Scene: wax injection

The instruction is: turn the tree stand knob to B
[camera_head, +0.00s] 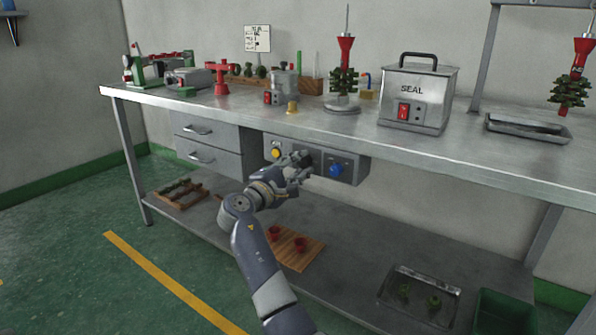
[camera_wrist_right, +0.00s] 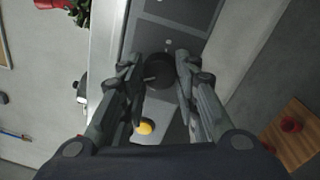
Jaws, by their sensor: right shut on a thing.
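A grey control panel (camera_head: 356,171) hangs under the bench top, with a yellow knob (camera_head: 275,153) on its left and a blue knob (camera_head: 336,170) on its right. My right gripper (camera_head: 302,160) is at the panel between these two and covers its middle. In the right wrist view, a round black knob (camera_wrist_right: 159,70) sits between the fingertips of my right gripper (camera_wrist_right: 161,72), which is shut on it. The yellow knob (camera_wrist_right: 146,127) shows nearer the palm. The panel markings are too small to read. My left gripper is not in view.
Above the panel, the metal bench top (camera_head: 235,107) carries a tree on a stand (camera_head: 343,105) and a SEAL box (camera_head: 415,97). Two drawers (camera_head: 207,145) are left of the panel. A wooden board (camera_head: 292,252) with red pieces lies on the lower shelf.

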